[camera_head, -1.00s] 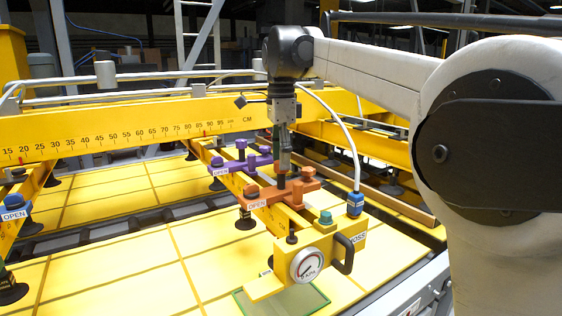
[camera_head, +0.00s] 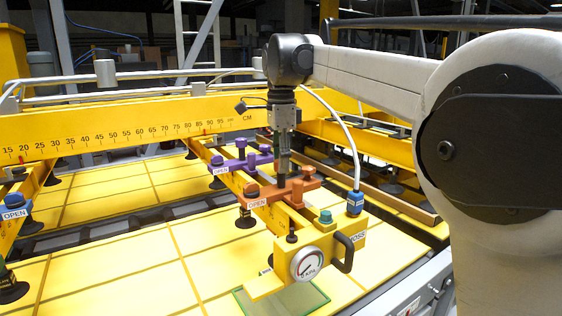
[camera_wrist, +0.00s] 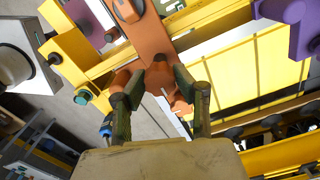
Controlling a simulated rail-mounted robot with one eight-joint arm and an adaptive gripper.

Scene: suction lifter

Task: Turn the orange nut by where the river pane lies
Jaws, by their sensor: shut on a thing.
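The orange bracket (camera_head: 262,195) sits across the yellow beam, with orange knobs at its ends and an OPEN label. My gripper (camera_head: 282,183) points down at its middle and is shut on the orange nut there. In the wrist view, the nut (camera_wrist: 159,74) shows between the two dark fingers of my gripper (camera_wrist: 160,82). In the head view the fingers mostly hide the nut. A clear pane with green edges (camera_head: 312,300) lies on the yellow sheets below the gauge block; whether it is the river pane cannot be told.
A purple bracket (camera_head: 240,162) stands just behind the orange one. The gauge block (camera_head: 322,262), with a dial (camera_head: 307,264), black handle (camera_head: 342,252) and blue hose fitting (camera_head: 355,203), is in front. A blue bracket (camera_head: 15,213) is at left.

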